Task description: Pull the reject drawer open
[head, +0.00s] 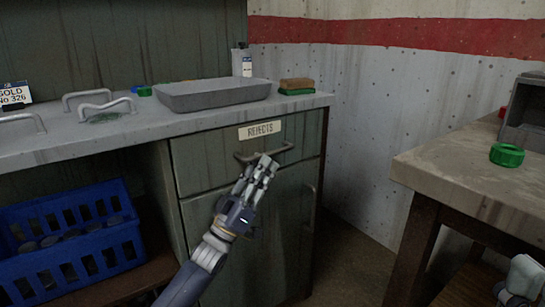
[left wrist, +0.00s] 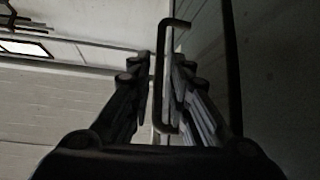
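The reject drawer (head: 208,158) is the grey-green front under the worktop, with a white "REJECTS" label (head: 260,131). It looks flush with the cabinet. Its dark bar handle (head: 284,149) sits below the label. My left gripper (head: 265,161) is at the handle, its fingertips covering the middle of the bar. In the left wrist view the handle (left wrist: 161,85) stands between the two fingers of the left gripper (left wrist: 160,60), with a light gap between the bar and the left finger. The fingers look open around it.
On the worktop (head: 60,148) are a grey tray (head: 215,94), a bottle (head: 241,60) and loose handles. A blue crate (head: 70,240) sits on the shelf at left. A table (head: 475,170) with a green ring (head: 507,155) stands at right. Floor is free between.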

